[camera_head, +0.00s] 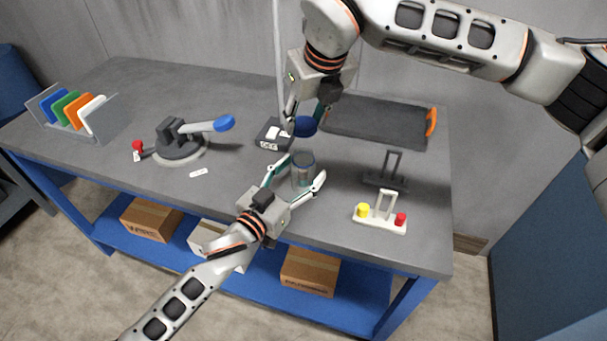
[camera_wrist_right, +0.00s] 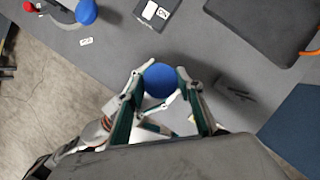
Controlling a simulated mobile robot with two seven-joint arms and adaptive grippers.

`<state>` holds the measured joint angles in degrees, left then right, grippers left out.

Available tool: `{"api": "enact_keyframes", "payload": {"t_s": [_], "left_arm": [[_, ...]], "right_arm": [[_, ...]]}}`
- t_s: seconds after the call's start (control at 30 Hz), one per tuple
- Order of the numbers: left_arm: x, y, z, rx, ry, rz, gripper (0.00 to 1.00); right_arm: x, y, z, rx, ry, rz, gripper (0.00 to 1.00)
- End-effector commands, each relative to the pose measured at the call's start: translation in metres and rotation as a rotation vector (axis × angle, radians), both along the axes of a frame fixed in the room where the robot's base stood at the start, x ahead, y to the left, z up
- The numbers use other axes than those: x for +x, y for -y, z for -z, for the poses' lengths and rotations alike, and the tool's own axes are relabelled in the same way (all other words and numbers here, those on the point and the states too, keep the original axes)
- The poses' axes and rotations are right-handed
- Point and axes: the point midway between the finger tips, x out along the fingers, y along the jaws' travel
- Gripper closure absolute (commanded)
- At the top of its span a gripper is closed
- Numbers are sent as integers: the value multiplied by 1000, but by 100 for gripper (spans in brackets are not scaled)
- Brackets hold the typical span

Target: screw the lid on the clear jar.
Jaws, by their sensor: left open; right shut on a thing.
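The clear jar (camera_head: 303,170) stands upright on the grey table in the head view. My left gripper (camera_head: 297,178) is open, with one finger on each side of the jar; I cannot tell whether either touches it. The blue lid (camera_head: 306,127) is held by my right gripper (camera_head: 306,116), above and slightly behind the jar. In the right wrist view the lid (camera_wrist_right: 160,79) sits between the fingertips of my right gripper (camera_wrist_right: 158,90). The jar is not clearly visible there; the lid and fingers cover that area.
A black tray (camera_head: 375,122) lies behind. A dark stand (camera_head: 386,180) and a white stand with yellow and red knobs (camera_head: 380,222) are at right. A blue-handled clamp device (camera_head: 180,148) is at left.

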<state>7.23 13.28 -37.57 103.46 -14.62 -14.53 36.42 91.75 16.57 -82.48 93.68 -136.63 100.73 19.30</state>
Motion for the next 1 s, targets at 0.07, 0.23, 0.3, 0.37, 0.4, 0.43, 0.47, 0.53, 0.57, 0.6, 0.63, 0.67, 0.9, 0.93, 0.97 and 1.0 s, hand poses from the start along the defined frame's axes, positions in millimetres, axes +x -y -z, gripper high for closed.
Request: {"api": "enact_keyframes", "payload": {"t_s": [0.07,0.23,0.3,0.37,0.4,0.43,0.47,0.53,0.57,0.6,0.63,0.67,0.9,0.93,0.97,1.0], "left_arm": [[1,1,0,0,0,0,39],[1,1,0,0,0,0,39],[1,1,0,0,0,0,47],[1,1,0,0,0,0,62],[1,0,0,0,0,0,73],[1,0,0,0,0,0,81],[1,0,0,0,0,0,88],[1,0,0,0,0,0,98],[1,0,0,0,0,0,98],[0,0,0,0,0,0,98],[0,0,0,0,0,0,98],[0,0,0,0,0,0,98],[0,0,0,0,0,0,98],[0,0,0,0,0,0,98],[0,0,0,0,0,0,98],[0,0,0,0,0,0,98]], "right_arm": [[0,0,0,0,0,0,70],[0,0,0,0,0,0,70],[0,0,0,0,0,0,70],[0,0,0,0,0,0,70],[0,0,0,0,0,0,70],[0,0,0,0,0,0,70],[0,0,0,0,0,0,70],[0,0,0,0,0,0,70],[0,0,0,0,0,0,70],[0,0,1,0,0,0,70],[0,0,2,0,0,0,70],[0,0,4,1,0,0,70],[-1,0,35,6,0,0,70],[0,0,39,7,2,0,70],[0,0,42,8,3,0,70],[0,0,46,9,3,0,70]]}}
